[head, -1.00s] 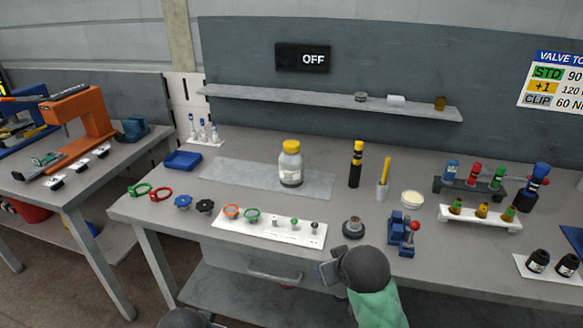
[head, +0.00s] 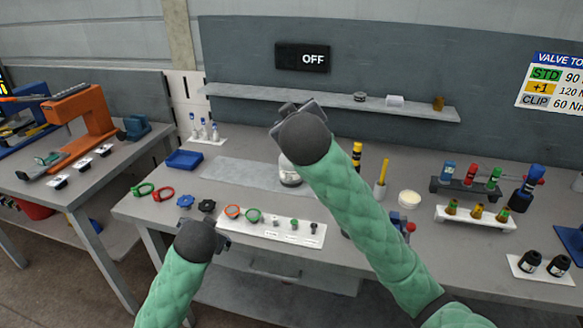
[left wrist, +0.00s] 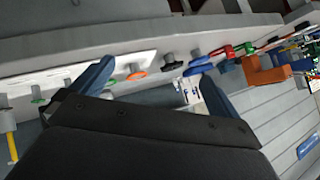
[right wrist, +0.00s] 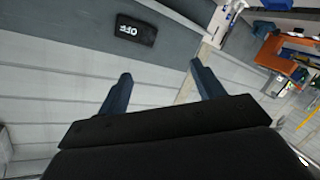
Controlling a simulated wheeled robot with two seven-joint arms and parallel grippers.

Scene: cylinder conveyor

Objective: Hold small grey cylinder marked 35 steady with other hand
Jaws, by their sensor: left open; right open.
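No marking 35 is legible in any view. A small grey piece (head: 275,223) stands on the white plate (head: 262,231) at the bench front, but I cannot tell whether it is the marked cylinder. A clear jar (head: 291,178) behind it is mostly hidden by my right arm. My left gripper (head: 222,244) is low at the bench's front edge, left of the plate. In the left wrist view, its fingers (left wrist: 156,73) are apart and empty. My right gripper (head: 299,105) is raised high before the back panel. In the right wrist view, its fingers (right wrist: 160,70) are apart and empty.
A blue tray (head: 184,160) is at the back left. Bottle racks (head: 475,217) stand at the right.

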